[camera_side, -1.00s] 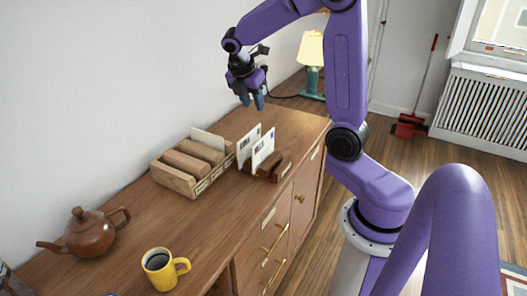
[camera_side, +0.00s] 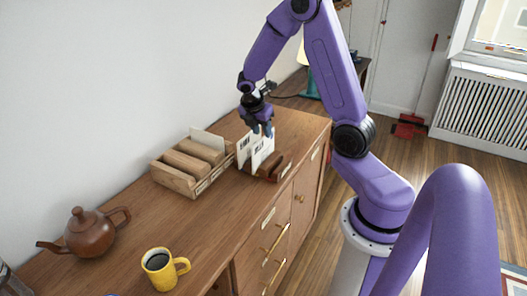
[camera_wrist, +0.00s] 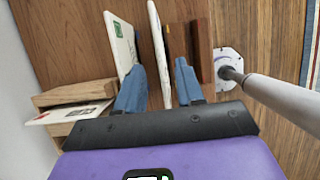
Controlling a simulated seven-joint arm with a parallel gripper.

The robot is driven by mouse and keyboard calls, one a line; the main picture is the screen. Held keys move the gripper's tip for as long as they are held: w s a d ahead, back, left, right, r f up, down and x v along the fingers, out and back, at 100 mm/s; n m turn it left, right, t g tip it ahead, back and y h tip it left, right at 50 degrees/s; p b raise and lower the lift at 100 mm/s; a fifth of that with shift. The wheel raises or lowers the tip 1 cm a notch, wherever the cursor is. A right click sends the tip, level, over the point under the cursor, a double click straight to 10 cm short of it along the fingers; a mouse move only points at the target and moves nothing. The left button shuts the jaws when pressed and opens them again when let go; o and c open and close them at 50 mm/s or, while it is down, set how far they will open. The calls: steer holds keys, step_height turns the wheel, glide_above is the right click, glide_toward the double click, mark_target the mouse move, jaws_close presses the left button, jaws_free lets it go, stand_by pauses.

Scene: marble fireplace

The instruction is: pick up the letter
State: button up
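Two white letters stand upright in a dark wooden letter rack (camera_side: 274,166) on the cabinet top. The left letter (camera_side: 242,153) and the right letter (camera_side: 260,154) show printed faces in the side view. My gripper (camera_side: 263,130) points down over the rack, its blue fingertips at the letters' top edges. In the wrist view my gripper (camera_wrist: 160,66) is open. The right letter (camera_wrist: 157,45) lies between the two fingers with a gap visible on each side. The left letter (camera_wrist: 121,42) is just outside the left finger, which partly hides it.
A wooden tray (camera_side: 182,186) with brown blocks and a white envelope stands left of the rack. A brown teapot (camera_side: 88,234) and yellow mug (camera_side: 160,268) are nearer the front. The wall borders the left; bare wood (camera_side: 140,222) lies between.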

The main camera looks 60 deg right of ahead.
mark_target(263, 138)
steer(key=shift+x, duration=2.25)
steer(key=shift+a+f, duration=0.1)
steer(key=shift+f, duration=0.2)
jaws_close()
